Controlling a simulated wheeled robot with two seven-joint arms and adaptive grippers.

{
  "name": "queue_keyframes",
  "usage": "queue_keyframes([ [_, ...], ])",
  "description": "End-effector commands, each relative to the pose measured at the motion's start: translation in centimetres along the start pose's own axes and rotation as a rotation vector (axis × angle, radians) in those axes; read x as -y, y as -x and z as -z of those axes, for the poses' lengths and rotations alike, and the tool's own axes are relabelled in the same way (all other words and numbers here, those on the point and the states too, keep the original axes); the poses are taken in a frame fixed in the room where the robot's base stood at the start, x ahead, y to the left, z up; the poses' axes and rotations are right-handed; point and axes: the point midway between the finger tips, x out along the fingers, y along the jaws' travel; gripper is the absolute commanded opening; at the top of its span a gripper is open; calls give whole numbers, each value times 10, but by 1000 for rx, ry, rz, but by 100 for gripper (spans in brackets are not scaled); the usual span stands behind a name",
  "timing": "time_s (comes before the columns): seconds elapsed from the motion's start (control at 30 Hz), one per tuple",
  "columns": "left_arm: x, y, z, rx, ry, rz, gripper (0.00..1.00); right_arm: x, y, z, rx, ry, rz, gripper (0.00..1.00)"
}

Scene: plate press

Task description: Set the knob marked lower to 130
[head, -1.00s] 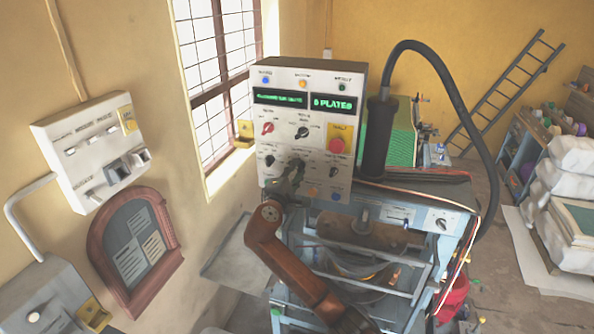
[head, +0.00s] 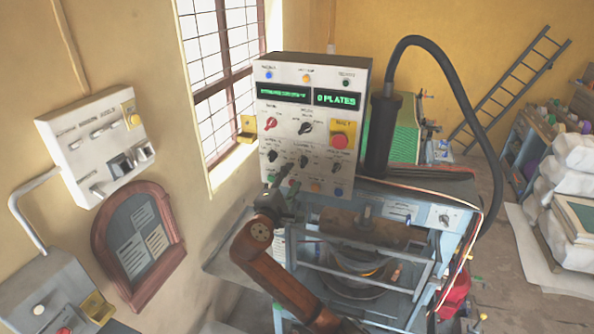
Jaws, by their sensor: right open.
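A lower row of black knobs shows: a left one (head: 272,155), a middle one (head: 304,160) and a right one (head: 337,166). Their labels and scale numbers are too small to read, so I cannot tell which is marked lower. My right gripper (head: 287,177) is open and empty, in front of the panel's lower left, just below the left and middle knobs. It covers part of the bottom row. My left gripper is out of view.
Above are a red knob (head: 270,123), a black knob (head: 306,127) and a red stop button (head: 340,140) on yellow. A black hose (head: 461,82) arches right of the panel. A white switch box (head: 97,146) hangs on the left wall.

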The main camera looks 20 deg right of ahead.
Motion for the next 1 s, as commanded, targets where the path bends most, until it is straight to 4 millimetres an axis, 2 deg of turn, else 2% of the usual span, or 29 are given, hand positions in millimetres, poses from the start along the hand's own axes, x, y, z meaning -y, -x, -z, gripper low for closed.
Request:
queue_keyframes([
  [0.1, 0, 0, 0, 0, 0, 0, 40, 0, 20, 0, -2, -3, 1, 42],
  [0.3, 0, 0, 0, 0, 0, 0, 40, 0, 38, 0, -1, -1, 1, 42],
  [1.0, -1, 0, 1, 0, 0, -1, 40, 0, 40, 0, 1, -1, 1, 42],
])
